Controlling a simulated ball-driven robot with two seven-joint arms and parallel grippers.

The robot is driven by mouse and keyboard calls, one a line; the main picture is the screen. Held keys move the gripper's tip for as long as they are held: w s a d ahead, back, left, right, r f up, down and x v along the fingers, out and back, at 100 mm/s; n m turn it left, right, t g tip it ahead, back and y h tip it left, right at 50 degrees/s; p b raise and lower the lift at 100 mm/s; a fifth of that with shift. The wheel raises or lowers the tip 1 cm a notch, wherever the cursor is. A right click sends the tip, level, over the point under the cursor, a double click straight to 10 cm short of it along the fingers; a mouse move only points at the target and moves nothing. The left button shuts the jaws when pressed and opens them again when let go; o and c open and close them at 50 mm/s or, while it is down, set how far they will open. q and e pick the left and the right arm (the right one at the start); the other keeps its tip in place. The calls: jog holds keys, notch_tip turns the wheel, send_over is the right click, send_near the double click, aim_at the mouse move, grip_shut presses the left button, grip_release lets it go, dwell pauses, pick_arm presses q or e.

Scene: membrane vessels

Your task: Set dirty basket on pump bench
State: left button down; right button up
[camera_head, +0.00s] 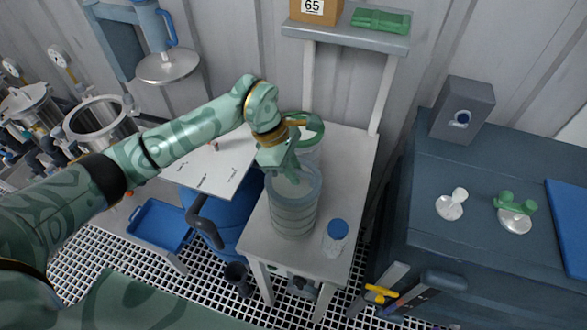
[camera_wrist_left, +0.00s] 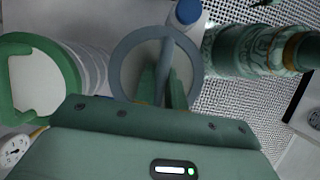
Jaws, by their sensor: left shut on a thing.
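The dirty basket, a grey-brown cylinder with a blue-grey rim (camera_head: 294,215), is upright at the small light grey bench (camera_head: 343,185), near its front-left part. I cannot tell whether its base touches the top. My left gripper (camera_head: 288,172) reaches down into its mouth and is shut on its handle bar. In the left wrist view, the basket's round rim (camera_wrist_left: 119,72) surrounds the two green fingers (camera_wrist_left: 162,88), one on each side of the bar. My right gripper is not in view.
A green-rimmed basket (camera_head: 313,134) stands right behind on the same bench. A blue-capped jar (camera_head: 336,236) stands close at the front right. A raised shelf (camera_head: 345,33) carries a box and a green item. A dark blue cabinet (camera_head: 440,215) stands to the right.

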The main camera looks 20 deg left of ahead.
pick_arm(q)
jog(key=c, duration=1.5)
grip_release()
jog(key=shift+f, duration=0.1)
jog(key=shift+o, duration=0.2)
jog(key=shift+a+r, duration=0.15)
jog(key=shift+r, duration=0.3)
jog(key=v, duration=1.1)
jog(key=shift+r, duration=0.15)
jog(key=shift+a, duration=0.1)
